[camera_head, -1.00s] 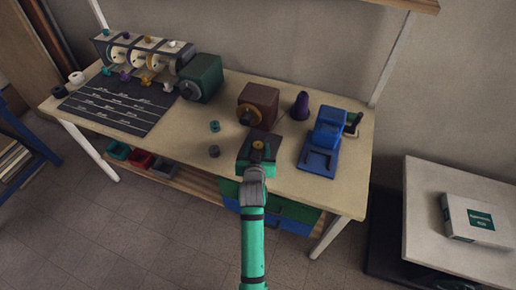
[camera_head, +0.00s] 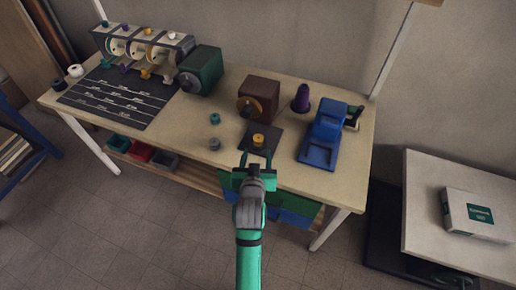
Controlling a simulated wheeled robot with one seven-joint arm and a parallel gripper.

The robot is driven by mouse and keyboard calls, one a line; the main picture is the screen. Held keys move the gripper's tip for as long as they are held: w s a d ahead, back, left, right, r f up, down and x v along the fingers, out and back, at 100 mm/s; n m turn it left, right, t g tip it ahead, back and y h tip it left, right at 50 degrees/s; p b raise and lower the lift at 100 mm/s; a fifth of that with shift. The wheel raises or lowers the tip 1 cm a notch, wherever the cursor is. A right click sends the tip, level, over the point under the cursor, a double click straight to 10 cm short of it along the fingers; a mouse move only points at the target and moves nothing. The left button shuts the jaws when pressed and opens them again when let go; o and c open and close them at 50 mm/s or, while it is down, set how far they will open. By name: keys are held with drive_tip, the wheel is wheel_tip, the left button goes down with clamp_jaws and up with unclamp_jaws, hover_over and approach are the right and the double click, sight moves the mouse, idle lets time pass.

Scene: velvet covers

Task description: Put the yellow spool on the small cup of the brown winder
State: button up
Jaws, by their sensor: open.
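The yellow spool (camera_head: 258,140) sits upright over the front part of this pad. Whether it rests in a small cup or on the pad itself is too small to tell. My gripper (camera_head: 257,155) is open and empty, just in front of the spool on the near side, its two fingers apart and clear of it.
A teal spool (camera_head: 215,118) and a grey spool (camera_head: 214,144) stand left of the pad. A blue machine (camera_head: 322,140) and a purple cone (camera_head: 301,99) stand to the right. A green winder (camera_head: 201,71), a dark lined mat (camera_head: 119,98) and a spool rack are at left.

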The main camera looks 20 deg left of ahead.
drive_tip(key=shift+s+r, duration=0.2)
drive_tip(key=shift+s, duration=0.3)
drive_tip(key=shift+s+r, duration=0.15)
drive_tip(key=shift+s, duration=0.3)
drive_tip(key=s+d+f+m+t+h, duration=0.1)
drive_tip(key=s+d+f, duration=0.35)
drive_tip(key=s, duration=0.45)
drive_tip(key=s+d+f+m+h, duration=0.1)
drive_tip(key=s+d+f, duration=0.2)
drive_tip(key=s+d, duration=0.45)
drive_tip(key=s+d+r, duration=0.2)
drive_tip(key=s, duration=0.6)
drive_tip(key=s+d+r+m+t+h, duration=0.1)
drive_tip(key=s+d+r, duration=0.1)
drive_tip(key=s, duration=0.7)
drive_tip(key=shift+s+d+r+h, duration=0.2)
drive_tip(key=shift+d+h, duration=0.1)
drive_tip(key=shift+d, duration=0.1)
